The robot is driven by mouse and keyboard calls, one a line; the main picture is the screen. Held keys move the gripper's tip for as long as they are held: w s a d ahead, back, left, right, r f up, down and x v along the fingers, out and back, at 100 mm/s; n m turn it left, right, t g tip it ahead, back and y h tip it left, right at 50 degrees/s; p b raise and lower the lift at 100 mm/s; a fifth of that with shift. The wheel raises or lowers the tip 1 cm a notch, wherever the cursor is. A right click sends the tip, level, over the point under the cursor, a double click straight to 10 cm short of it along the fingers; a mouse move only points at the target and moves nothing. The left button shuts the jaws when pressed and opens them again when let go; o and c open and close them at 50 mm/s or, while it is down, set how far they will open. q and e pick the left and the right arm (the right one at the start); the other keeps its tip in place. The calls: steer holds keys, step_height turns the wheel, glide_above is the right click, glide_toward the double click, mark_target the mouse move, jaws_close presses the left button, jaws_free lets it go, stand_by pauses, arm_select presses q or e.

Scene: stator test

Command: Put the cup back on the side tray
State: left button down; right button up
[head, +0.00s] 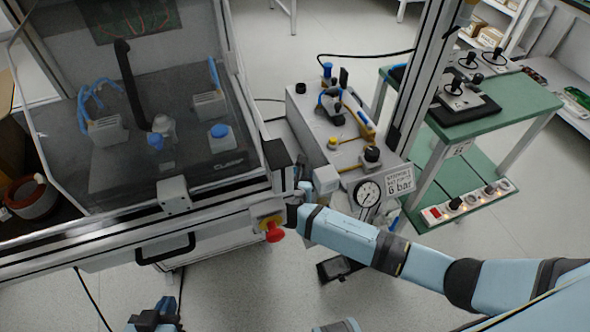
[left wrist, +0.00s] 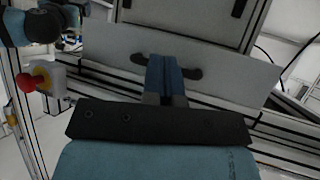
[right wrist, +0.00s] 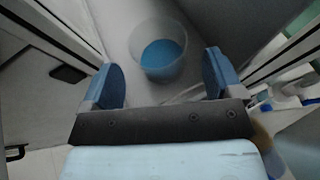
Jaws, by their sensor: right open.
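A translucent cup (right wrist: 160,52) with blue liquid in it stands upright on a pale grey surface in the right wrist view. A whitish shape (head: 326,179) beside my right gripper in the head view looks like the same cup. My right gripper (right wrist: 163,85) is open, its blue fingers apart on either side of the cup's near part; I see a gap on both sides. My left gripper (left wrist: 165,80) has its fingers together with nothing visible between them, in front of a drawer handle. The side tray seems to be the grey bench top (head: 315,125).
A glass-covered test cabinet (head: 130,110) stands left, with a red emergency knob (head: 274,232) at its front corner. A pressure gauge (head: 367,193) and black knob (head: 372,154) are close right of my right gripper. A green cart (head: 525,95) is further right.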

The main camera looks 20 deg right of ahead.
steer(key=v, duration=0.3)
steer(key=shift+s+p, duration=0.2)
steer(key=shift+p, duration=0.1)
steer(key=shift+a, duration=0.1)
